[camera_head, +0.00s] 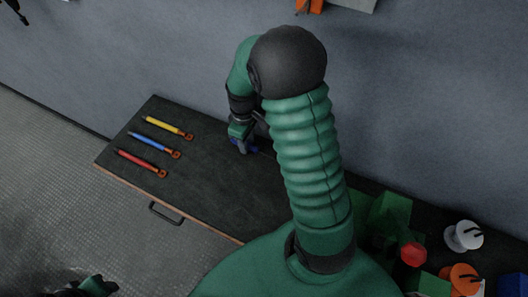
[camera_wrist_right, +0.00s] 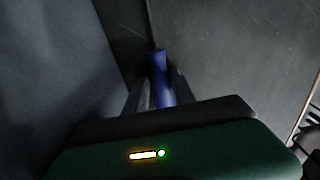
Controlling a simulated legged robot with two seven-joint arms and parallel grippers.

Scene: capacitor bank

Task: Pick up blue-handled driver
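The blue-handled driver (camera_wrist_right: 160,78) shows in the right wrist view as a dark blue handle between the two fingers of my right gripper (camera_wrist_right: 158,98). The fingers lie close against both sides of the handle, with no clear gap. In the head view my right gripper (camera_head: 243,146) is low over the dark bench top, with a bit of blue at its fingers. The driver's shaft and tip cannot be made out. A part of my left arm or gripper (camera_head: 95,287) shows at the bottom left edge of the head view, too cut off to read.
Three slim tools, yellow (camera_head: 167,127), blue (camera_head: 154,145) and red (camera_head: 140,163), each with an orange end, lie at the bench's left. The dark bench (camera_head: 205,190) stands against a grey wall (camera_head: 170,60). Green, red, white and orange items crowd its right end, near my arm.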

